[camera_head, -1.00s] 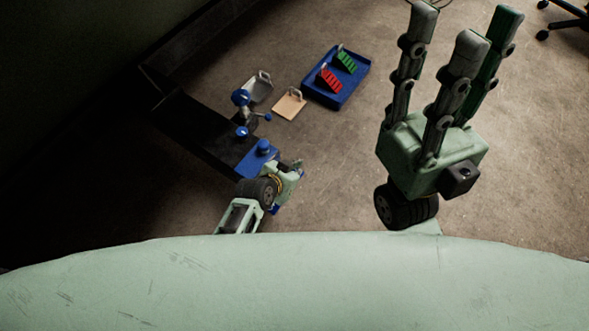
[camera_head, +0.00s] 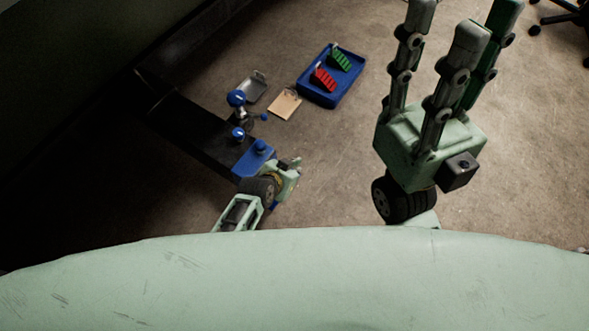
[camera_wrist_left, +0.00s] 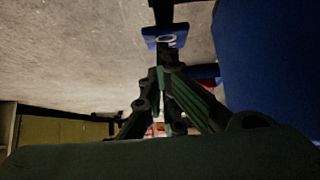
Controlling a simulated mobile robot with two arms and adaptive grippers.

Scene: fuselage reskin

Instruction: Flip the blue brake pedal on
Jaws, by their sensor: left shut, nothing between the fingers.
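My left gripper (camera_head: 285,179) is low beside the near end of a black beam, next to a blue plate (camera_head: 242,166). Its fingers are shut and empty; they come together in the left wrist view (camera_wrist_left: 165,75). A blue piece with a pale ring mark (camera_wrist_left: 164,37) shows just beyond the fingertips there; I cannot tell whether they touch. I cannot clearly make out the blue brake pedal or its state. My right gripper (camera_head: 445,75) is raised at the right with its fingers apart and nothing between them.
A blue tray (camera_head: 330,96) holds a red pedal (camera_head: 323,79) and a green pedal (camera_head: 340,59). A tan clipboard-like panel (camera_head: 285,104) and a grey pan-like piece (camera_head: 252,90) lie nearby. A blue-knobbed lever (camera_head: 236,98) stands on the black beam (camera_head: 185,125). Floor right of the tray is clear.

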